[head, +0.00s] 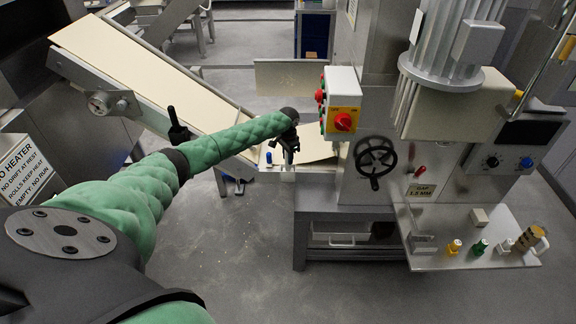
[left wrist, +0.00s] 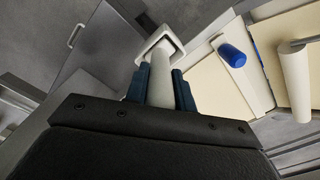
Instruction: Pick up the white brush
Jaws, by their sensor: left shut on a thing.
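My left gripper (head: 290,145) is at the lower end of the sloping conveyor, beside the machine. In the left wrist view its two dark blue fingers (left wrist: 160,90) are shut on the white handle of what looks like the white brush (left wrist: 161,68). A wider, pale, angular part shows beyond the fingertips. Whether it touches anything beneath cannot be told. In the head view the gripper and arm make the brush hard to make out. My right gripper is in neither view.
A blue-handled item (head: 268,157) lies close by, also in the left wrist view (left wrist: 232,52). A control box (head: 342,102) and black handwheel (head: 375,158) stand close on the right. A metal shelf (head: 440,258) with small coloured items is further right. The conveyor (head: 150,70) slopes up left.

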